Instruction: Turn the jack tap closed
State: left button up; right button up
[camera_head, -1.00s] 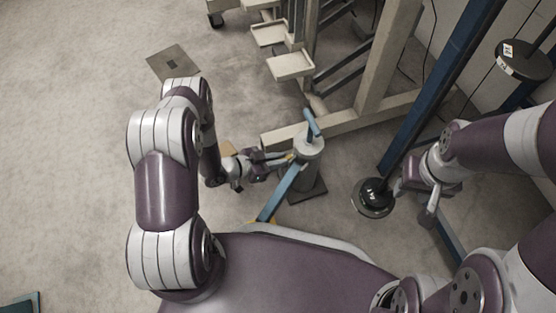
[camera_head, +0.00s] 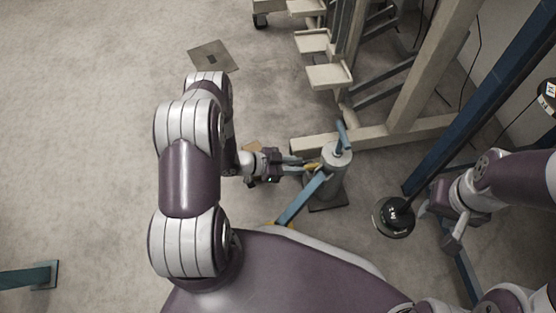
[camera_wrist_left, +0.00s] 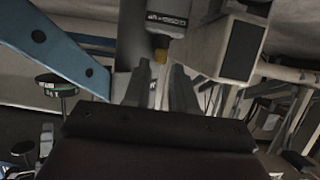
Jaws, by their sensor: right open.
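The jack is a grey cylinder (camera_head: 330,178) on a dark base, with blue bars at its top and side. A yellow part also shows at the jack's left side in the head view. My left gripper (camera_head: 304,164) reaches the jack from the left. In the wrist view its two dark fingers (camera_wrist_left: 159,78) are apart, with the tap just beyond the gap between their tips. I cannot tell whether they touch it. My right gripper (camera_head: 438,218) is open and empty, away from the jack.
A beige rack frame (camera_head: 375,138) stands just behind the jack, with blue posts to its right. A round black weight (camera_head: 394,218) is between the jack and my right gripper. A flat plate (camera_head: 213,56) lies on the open carpet at the left.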

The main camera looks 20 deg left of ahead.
pick_arm(q)
jog(key=p+v, duration=0.4)
jog(key=v, duration=0.5)
jog(key=shift+s+a+r, duration=0.2)
jog(key=shift+a, duration=0.1)
